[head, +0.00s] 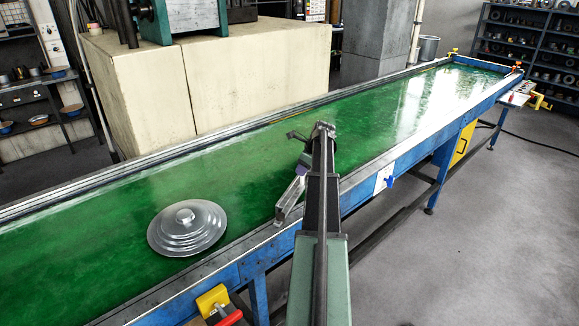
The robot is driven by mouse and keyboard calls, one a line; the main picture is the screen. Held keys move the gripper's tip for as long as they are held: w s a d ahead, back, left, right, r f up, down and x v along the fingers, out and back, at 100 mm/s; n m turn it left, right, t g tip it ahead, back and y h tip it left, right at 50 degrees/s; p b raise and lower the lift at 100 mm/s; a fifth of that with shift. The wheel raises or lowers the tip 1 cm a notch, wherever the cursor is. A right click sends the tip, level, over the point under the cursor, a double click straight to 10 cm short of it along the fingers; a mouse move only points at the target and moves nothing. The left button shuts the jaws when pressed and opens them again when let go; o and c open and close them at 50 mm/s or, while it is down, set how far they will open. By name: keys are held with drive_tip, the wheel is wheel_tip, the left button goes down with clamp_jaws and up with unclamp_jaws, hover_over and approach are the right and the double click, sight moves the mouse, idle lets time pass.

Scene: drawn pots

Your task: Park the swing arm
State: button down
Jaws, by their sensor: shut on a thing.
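A slim grey bar (289,203), which looks like the swing arm, slants over the near edge of the green conveyor belt (120,215). Its lower end is at the near rail. Its upper end meets a small purple-grey part beside my dark arm link. My gripper (303,168) is at that upper end and is shut on the bar. The fingers are small and partly hidden by my arm, so the exact grip is unclear. A stepped round metal disc (187,228) lies flat on the belt, left of the bar and apart from it.
The belt beyond my arm is clear to its far end. A blue frame (360,196) runs along the near side. A yellow block with a red handle (220,305) sits at the bottom. A pale plinth (200,85) stands behind the belt. Shelves (530,50) stand far right.

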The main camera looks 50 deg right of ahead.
drive_tip(key=s+m+h, duration=0.1)
drive_tip(key=s+m, duration=0.1)
drive_tip(key=s, duration=0.1)
drive_tip(key=s+m, duration=0.2)
drive_tip(key=s, duration=0.2)
drive_tip(key=shift+s+d+h, duration=0.2)
drive_tip(key=shift+s+h, duration=0.1)
drive_tip(key=shift+h, duration=0.1)
drive_tip(key=shift+s+a+m, duration=0.1)
drive_tip(key=shift+s+m, duration=0.5)
drive_tip(key=shift+s, duration=0.15)
drive_tip(key=c, duration=0.8)
unclamp_jaws()
drive_tip(key=shift+s, duration=0.1)
drive_tip(key=p+v, duration=1)
drive_tip(key=shift+s+a+r, duration=0.15)
drive_tip(key=shift+a+r, duration=0.05)
drive_tip(key=shift+r, duration=0.1)
